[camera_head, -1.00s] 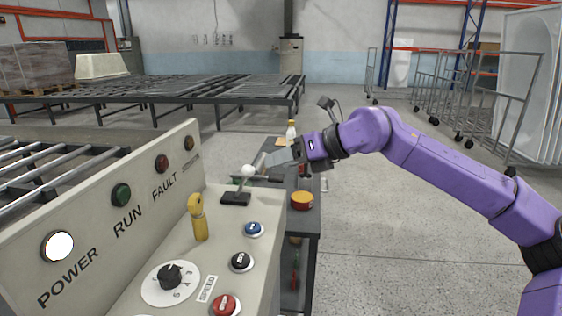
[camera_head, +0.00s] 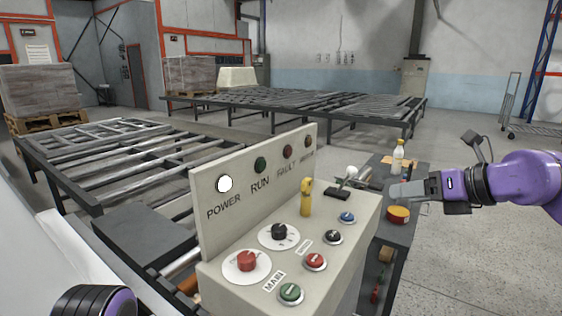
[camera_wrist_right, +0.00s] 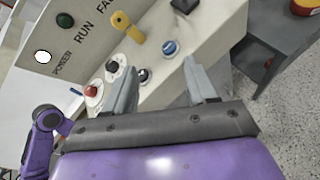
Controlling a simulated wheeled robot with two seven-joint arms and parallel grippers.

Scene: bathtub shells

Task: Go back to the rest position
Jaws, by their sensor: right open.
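My right gripper (camera_head: 398,190) is open and empty in the head view, to the right of the control panel (camera_head: 226,284). Its two fingers (camera_wrist_right: 163,85) are spread apart with nothing between them in the right wrist view, which looks over the panel. The white-knobbed lever (camera_head: 352,173) stands at the far end of the panel, with a gap to my gripper in the picture. A purple and black part of my own arm (camera_head: 95,301) shows at the bottom left. My left gripper is out of view.
A dark cart (camera_head: 397,232) with a bottle (camera_head: 398,157) and a red-yellow round object (camera_head: 398,214) stands beside the panel, close to my right gripper. The POWER lamp (camera_head: 224,184) is lit white. Open floor (camera_head: 490,260) is at the right.

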